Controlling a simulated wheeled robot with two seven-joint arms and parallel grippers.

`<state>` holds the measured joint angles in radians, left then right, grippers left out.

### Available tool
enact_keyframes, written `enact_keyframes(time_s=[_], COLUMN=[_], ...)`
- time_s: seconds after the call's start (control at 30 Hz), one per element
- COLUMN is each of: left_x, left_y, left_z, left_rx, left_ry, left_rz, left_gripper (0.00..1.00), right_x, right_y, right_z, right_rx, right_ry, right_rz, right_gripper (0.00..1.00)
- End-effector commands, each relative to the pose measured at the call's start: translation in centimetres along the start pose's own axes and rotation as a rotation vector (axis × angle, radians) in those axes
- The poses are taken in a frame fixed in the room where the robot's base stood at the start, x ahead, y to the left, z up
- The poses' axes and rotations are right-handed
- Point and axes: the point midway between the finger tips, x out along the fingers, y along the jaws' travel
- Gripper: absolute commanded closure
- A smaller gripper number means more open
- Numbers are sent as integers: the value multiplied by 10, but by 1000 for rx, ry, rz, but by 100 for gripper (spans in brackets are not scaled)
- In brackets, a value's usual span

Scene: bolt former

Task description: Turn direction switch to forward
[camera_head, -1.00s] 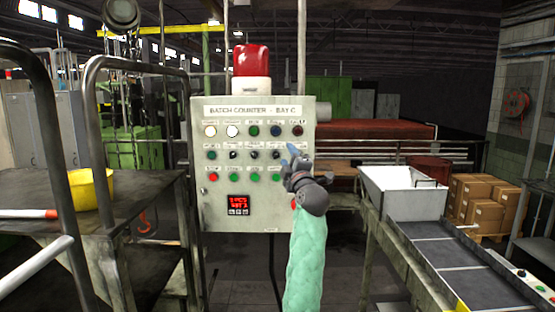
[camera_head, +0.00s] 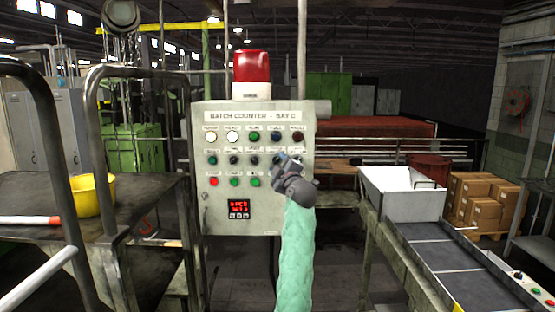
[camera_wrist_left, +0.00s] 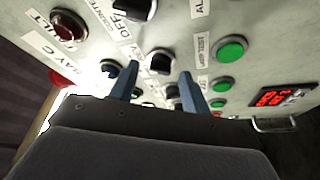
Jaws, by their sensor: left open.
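The grey control panel (camera_head: 217,140) headed "BATCH COUNTER - BAY C" faces me, with rows of lamps, buttons and black rotary switches. Two black switches (camera_head: 233,160) (camera_head: 254,160) show in its middle row; their labels are too small to read in the head view. My left gripper (camera_head: 283,158) is open in front of the panel's right half and covers part of that row. In the left wrist view its blue fingers (camera_wrist_left: 158,85) stand apart, with a black switch knob (camera_wrist_left: 160,63) showing between them. Contact cannot be told. Which switch is the direction switch is not readable.
A red beacon (camera_head: 251,66) tops the panel. Green buttons (camera_wrist_left: 232,50) and a red digital display (camera_wrist_left: 275,98) lie near the fingers. A metal table with a yellow bucket (camera_head: 92,196) stands at left; a conveyor (camera_head: 430,255) runs at right.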

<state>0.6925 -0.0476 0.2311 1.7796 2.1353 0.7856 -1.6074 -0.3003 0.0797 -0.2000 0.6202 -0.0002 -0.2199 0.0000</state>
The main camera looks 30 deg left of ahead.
Motion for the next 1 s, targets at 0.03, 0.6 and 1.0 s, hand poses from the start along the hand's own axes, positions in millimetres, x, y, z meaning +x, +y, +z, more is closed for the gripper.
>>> enact_keyframes(time_s=[0.03,0.6,1.0], left_x=[4,11,11], left_y=[2,-1,0], left_z=[-1,0,0], left_rx=[0,-1,-37], left_ry=[0,0,0], left_rz=[0,0,-15], left_gripper=[53,84,98], right_x=[-4,-6,-6], right_y=[0,-2,0], right_z=[0,-1,-1], right_rx=[0,1,0], right_ry=[0,0,0], right_rz=[0,-2,0], right_gripper=[64,64,64])
